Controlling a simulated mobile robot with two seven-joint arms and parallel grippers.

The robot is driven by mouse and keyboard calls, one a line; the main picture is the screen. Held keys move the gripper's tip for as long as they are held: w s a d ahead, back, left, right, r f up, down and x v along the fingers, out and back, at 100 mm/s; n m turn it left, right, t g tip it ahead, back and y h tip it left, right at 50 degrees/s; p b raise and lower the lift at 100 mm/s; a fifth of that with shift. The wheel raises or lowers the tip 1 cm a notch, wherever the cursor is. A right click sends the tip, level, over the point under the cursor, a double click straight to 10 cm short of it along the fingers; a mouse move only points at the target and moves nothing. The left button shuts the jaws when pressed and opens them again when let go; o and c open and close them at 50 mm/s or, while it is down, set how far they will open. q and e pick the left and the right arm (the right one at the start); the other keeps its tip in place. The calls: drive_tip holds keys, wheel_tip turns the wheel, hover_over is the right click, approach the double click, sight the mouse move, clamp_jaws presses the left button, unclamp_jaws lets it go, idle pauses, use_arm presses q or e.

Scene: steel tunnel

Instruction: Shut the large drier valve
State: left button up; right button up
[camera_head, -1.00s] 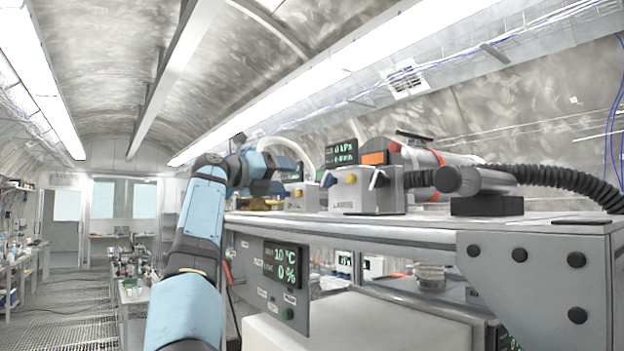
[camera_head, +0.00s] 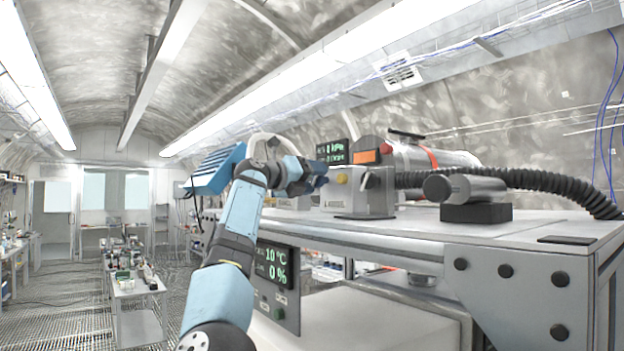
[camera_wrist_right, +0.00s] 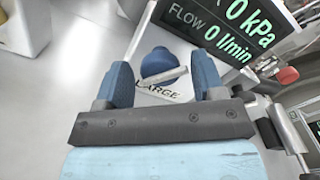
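The large drier valve shows in the right wrist view as a round blue knob (camera_wrist_right: 158,62) with a pale bar across it, beside a plate marked "LARGE" (camera_wrist_right: 160,90). My right gripper (camera_wrist_right: 163,80) is open, with one blue finger on each side of the knob. Narrow gaps seem to show between fingers and knob; contact is not clear. In the head view my right gripper (camera_head: 318,180) is by the left side of a grey valve box (camera_head: 358,198) on the bench, and the arm hides the large valve there. My left gripper is not in view.
The bench top (camera_head: 410,222) carries a black ribbed hose (camera_head: 520,180) and a metal cylinder (camera_head: 475,188) on a black block. A pressure and flow display (camera_wrist_right: 235,25) is close to the right finger. A temperature panel (camera_head: 277,275) hangs below the bench edge.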

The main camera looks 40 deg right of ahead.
drive_tip(key=c, duration=0.8)
drive_tip(key=shift+o, duration=0.2)
